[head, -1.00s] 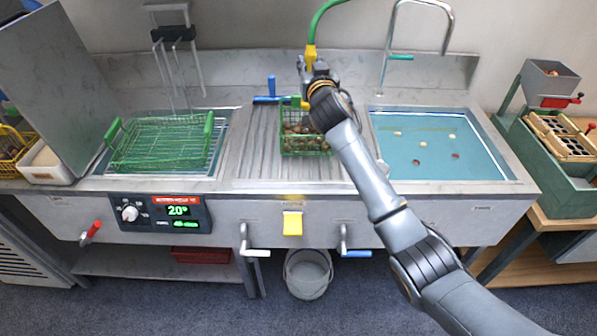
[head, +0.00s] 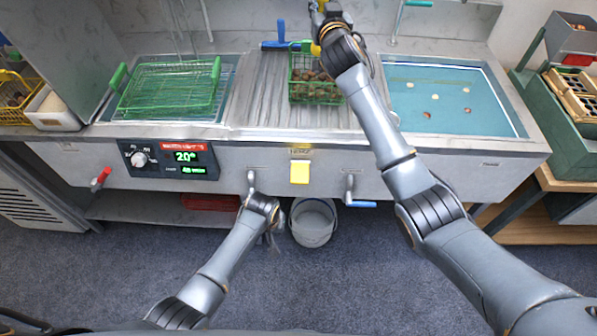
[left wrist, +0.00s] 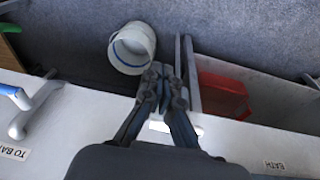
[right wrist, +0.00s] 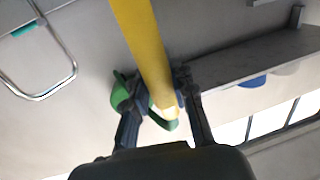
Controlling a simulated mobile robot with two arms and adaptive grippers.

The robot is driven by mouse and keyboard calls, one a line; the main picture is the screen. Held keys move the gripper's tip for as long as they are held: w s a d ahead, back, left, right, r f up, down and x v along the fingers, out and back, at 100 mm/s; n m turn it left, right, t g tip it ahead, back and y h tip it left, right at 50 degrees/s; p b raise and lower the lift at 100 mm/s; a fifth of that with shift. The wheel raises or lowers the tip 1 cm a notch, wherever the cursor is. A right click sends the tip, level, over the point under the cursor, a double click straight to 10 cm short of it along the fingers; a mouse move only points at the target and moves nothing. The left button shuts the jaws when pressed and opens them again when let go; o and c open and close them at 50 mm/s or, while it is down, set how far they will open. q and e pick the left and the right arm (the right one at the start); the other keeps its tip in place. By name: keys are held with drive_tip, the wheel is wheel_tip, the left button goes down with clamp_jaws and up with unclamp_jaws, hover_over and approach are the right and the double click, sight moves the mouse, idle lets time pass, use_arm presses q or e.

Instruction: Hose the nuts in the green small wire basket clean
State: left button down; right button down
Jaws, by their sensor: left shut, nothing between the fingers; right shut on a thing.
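The green small wire basket (head: 316,92) holds brown nuts and stands on the ribbed drainboard between the two basins. My right gripper (head: 322,14) is high behind it at the top edge of the head view. In the right wrist view my right gripper (right wrist: 160,100) is shut on the yellow hose wand (right wrist: 143,45). No water is seen coming out. My left gripper (head: 272,240) is below the sink's front edge, beside the white-handled valve (head: 251,181). In the left wrist view its fingers (left wrist: 165,75) are shut and empty; the valve handle is partly hidden behind them.
A large green wire basket (head: 170,92) sits in the left basin. The right basin (head: 490,110) holds water with several floating nuts. A blue-handled valve (head: 360,204) is right of the yellow tag (head: 300,172). A grey bucket (head: 312,225) stands on the floor.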

use_arm(q)
drive_tip(key=w+d+r, duration=0.2)
drive_tip(key=w+r, duration=0.1)
drive_tip(key=r, duration=0.4)
drive_tip(key=w+d+r, duration=0.2)
drive_tip(key=w+r, duration=0.2)
drive_tip(key=r, duration=0.2)
wheel_tip(320, 180, up, 15)
drive_tip(key=t, duration=0.1)
hover_over(298, 177)
drive_tip(key=s, duration=0.4)
drive_tip(key=shift+w+d+r+n+y, duration=0.1)
drive_tip(key=shift+w+r+n+y, duration=0.05)
drive_tip(key=shift+w+n+y, duration=0.2)
drive_tip(key=shift+s, duration=0.1)
drive_tip(key=x, duration=1.3)
drive_tip(key=shift+s, duration=0.4)
drive_tip(key=shift+f, duration=0.65)
